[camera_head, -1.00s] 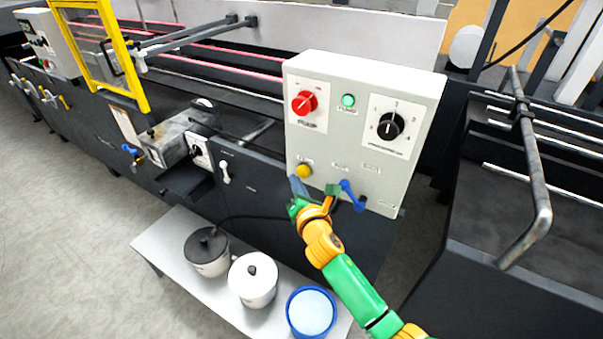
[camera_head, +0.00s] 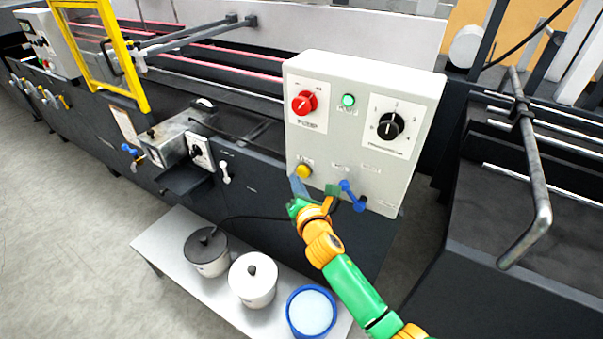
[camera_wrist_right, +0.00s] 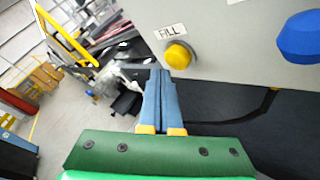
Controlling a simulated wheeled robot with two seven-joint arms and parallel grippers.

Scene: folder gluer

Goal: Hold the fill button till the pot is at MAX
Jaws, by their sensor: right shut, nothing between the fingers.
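The yellow fill button (camera_head: 304,171) is on the lower left of the grey control box. In the right wrist view the button (camera_wrist_right: 179,55) sits beside a label reading FILL. My right gripper (camera_wrist_right: 160,76) is shut and empty, its blue fingertips just below and left of the button. In the head view my right gripper (camera_head: 296,183) is also just under the button. I cannot tell whether the tips touch it. A metal box-shaped pot (camera_head: 170,140) is on the machine front; no level or MAX mark is readable. My left gripper is not in view.
The control box (camera_head: 352,75) also carries a red knob (camera_head: 304,103), a green light (camera_head: 348,100), a black dial (camera_head: 390,126) and a blue lever (camera_head: 352,197). Below, a bench (camera_head: 165,250) holds two lidded pots and a blue bucket (camera_head: 289,311).

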